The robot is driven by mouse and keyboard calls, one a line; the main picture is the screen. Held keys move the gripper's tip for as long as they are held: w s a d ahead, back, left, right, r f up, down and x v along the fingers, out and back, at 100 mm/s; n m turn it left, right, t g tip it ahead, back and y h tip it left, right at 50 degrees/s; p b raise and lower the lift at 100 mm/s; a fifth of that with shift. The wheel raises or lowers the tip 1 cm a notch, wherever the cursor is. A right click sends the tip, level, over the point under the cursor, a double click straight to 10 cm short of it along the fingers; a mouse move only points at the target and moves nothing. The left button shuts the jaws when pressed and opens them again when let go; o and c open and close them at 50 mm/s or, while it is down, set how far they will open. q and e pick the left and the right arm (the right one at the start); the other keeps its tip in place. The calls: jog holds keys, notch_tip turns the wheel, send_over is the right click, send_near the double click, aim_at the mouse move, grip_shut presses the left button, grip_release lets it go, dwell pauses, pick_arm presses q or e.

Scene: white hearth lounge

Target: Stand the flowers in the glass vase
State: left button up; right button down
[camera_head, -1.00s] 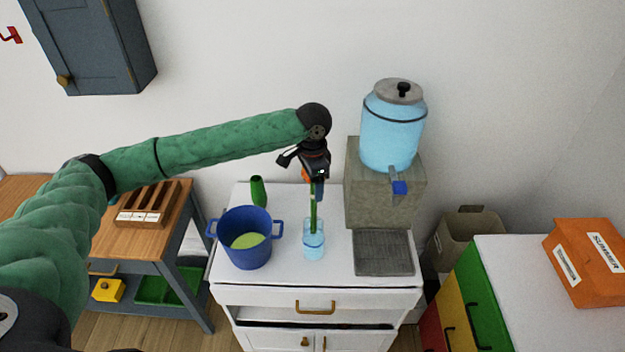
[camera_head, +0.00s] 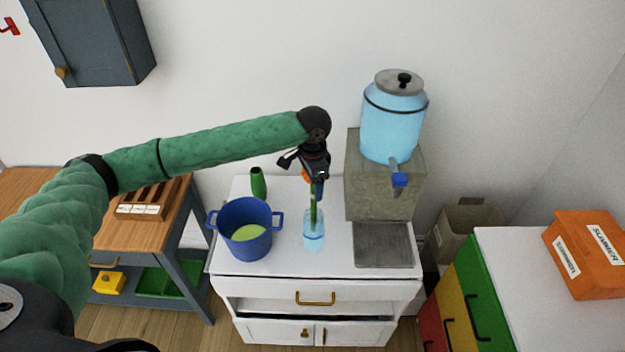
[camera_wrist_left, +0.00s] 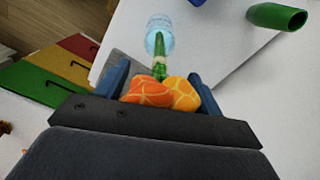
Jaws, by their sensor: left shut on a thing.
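My left gripper (camera_head: 318,190) is shut on the flowers and holds them above the white cabinet. The flowers have orange heads, seen between the blue fingers in the left wrist view (camera_wrist_left: 165,93), and green stems (camera_head: 313,214) pointing down. The clear light-blue glass vase (camera_head: 313,241) stands upright on the cabinet top under the gripper; it also shows in the left wrist view (camera_wrist_left: 160,24). The lower stems appear to be inside the vase mouth. The stem ends are hard to make out. My right gripper is not in view.
A blue pot (camera_head: 245,235) stands close left of the vase, with a green bottle-like vessel (camera_head: 258,183) behind it. A water dispenser (camera_head: 392,130) and its grey tray (camera_head: 383,247) are at right. Bare white cabinet top (camera_head: 290,255) lies in front.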

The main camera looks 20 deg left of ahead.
pick_arm(q)
jog(key=shift+f, duration=0.9)
jog(key=o, duration=1.4)
